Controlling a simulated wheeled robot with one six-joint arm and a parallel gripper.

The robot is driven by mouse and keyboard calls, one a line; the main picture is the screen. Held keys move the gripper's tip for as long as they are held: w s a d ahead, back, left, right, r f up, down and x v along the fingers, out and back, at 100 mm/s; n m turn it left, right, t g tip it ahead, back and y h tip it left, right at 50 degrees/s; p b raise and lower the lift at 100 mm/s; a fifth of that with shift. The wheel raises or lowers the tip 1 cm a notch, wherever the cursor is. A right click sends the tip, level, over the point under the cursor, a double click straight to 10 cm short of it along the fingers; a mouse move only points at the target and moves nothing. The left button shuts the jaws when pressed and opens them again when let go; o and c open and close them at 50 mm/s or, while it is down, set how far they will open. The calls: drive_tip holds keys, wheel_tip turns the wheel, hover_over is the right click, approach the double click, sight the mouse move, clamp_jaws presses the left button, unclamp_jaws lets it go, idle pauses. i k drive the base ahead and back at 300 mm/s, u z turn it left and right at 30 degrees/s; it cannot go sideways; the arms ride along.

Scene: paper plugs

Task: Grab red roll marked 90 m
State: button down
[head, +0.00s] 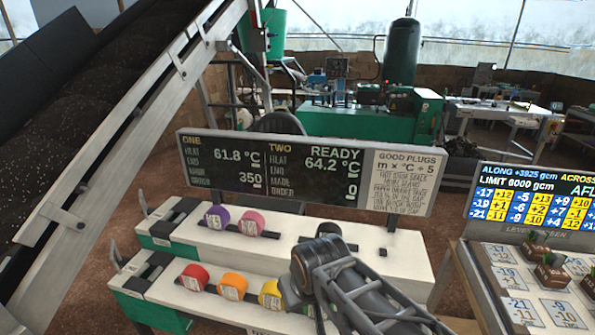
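The red roll (193,277) sits at the left end of the front white-topped bench (222,312). It has a pale label on its face, but the writing is too small for me to read. To its right on the same bench are an orange roll (232,286) and a yellow roll (270,293). My dark arm reaches in from the lower right and covers the yellow roll's right side. I cannot make out my gripper's fingers. Nothing covers the red roll.
A rear bench (290,247) holds a purple roll (216,217), a pink roll (250,222) and a black roll (328,230). A display board (270,168) stands behind it. A sloping conveyor (125,135) is at left. A table with numbered cards (520,307) is at right.

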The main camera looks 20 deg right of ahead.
sight(195, 277)
drive_tip(key=u, duration=0.7)
drive_tip(key=i, duration=0.75)
drive_tip(key=u, duration=0.25)
